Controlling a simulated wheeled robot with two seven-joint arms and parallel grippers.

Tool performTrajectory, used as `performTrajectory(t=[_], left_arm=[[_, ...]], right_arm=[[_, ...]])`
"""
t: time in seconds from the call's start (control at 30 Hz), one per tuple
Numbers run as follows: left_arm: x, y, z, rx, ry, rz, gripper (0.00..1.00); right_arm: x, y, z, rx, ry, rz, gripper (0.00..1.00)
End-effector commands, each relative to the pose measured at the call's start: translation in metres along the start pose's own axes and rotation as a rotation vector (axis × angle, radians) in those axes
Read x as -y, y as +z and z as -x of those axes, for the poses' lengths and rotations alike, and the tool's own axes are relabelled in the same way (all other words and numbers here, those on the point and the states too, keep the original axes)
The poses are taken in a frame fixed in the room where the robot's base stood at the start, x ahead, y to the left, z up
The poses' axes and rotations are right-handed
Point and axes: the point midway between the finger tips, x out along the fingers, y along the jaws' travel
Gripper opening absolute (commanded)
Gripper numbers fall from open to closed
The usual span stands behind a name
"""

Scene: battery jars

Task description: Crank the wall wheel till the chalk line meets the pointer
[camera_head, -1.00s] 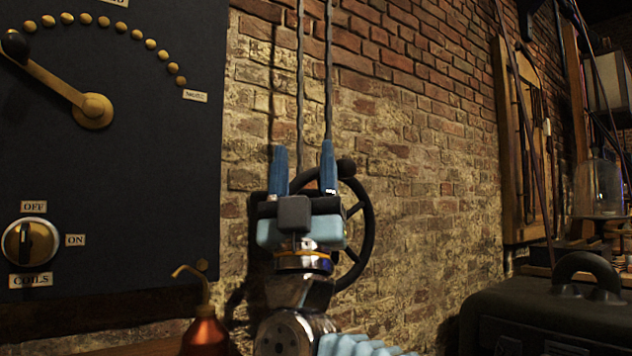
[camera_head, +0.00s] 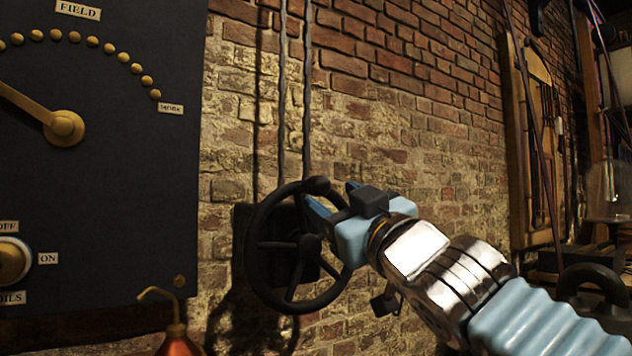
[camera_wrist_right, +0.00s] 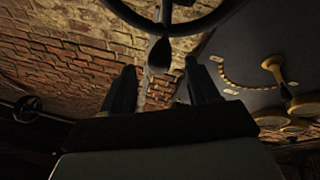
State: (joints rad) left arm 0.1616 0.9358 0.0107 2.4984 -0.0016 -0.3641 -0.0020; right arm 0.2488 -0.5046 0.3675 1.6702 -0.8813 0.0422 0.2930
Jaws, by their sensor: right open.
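The dark spoked wall wheel (camera_head: 262,292) stands out from the brick wall on a dark mount. Its crank knob (camera_head: 316,185) is at the top of the rim; in the wrist view the knob (camera_wrist_right: 160,54) hangs below the rim (camera_wrist_right: 185,27). My right gripper (camera_head: 335,200) comes in from the right beside the wheel's upper right rim. Its blue fingers are apart and empty. In the wrist view the fingers (camera_wrist_right: 161,82) lie either side of the knob's line, with the knob beyond their tips. I cannot make out the chalk line or pointer. My left gripper is out of view.
A black panel (camera_head: 120,210) with a brass lever (camera_head: 30,105) and a switch (camera_head: 12,262) stands left of the wheel. A red oil can (camera_head: 178,343) is below it. Cables (camera_head: 282,100) run up the wall. A wooden board with tools hangs at the right.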

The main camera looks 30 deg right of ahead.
Motion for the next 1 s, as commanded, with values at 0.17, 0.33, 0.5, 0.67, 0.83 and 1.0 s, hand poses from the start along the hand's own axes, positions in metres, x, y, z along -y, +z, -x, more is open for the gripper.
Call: performTrajectory(t=[0.17,0.33,0.5,0.67,0.83,1.0], left_arm=[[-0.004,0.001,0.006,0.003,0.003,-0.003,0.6],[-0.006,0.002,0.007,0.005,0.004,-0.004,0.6],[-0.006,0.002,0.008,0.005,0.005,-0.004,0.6],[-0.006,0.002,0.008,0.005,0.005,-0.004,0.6],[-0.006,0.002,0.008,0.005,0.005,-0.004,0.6],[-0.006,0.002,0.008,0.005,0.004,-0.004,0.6]], right_arm=[[-0.001,0.0,-0.039,0.002,0.001,0.0,0.6],[0.0,0.0,-0.06,0.0,0.0,0.0,0.6],[0.0,0.0,-0.066,-0.001,-0.001,-0.001,0.6],[0.0,0.0,-0.066,-0.002,-0.001,-0.001,0.6],[0.0,0.0,-0.066,-0.002,-0.001,-0.001,0.42],[0.0,0.0,-0.066,-0.001,-0.002,-0.001,0.16]])
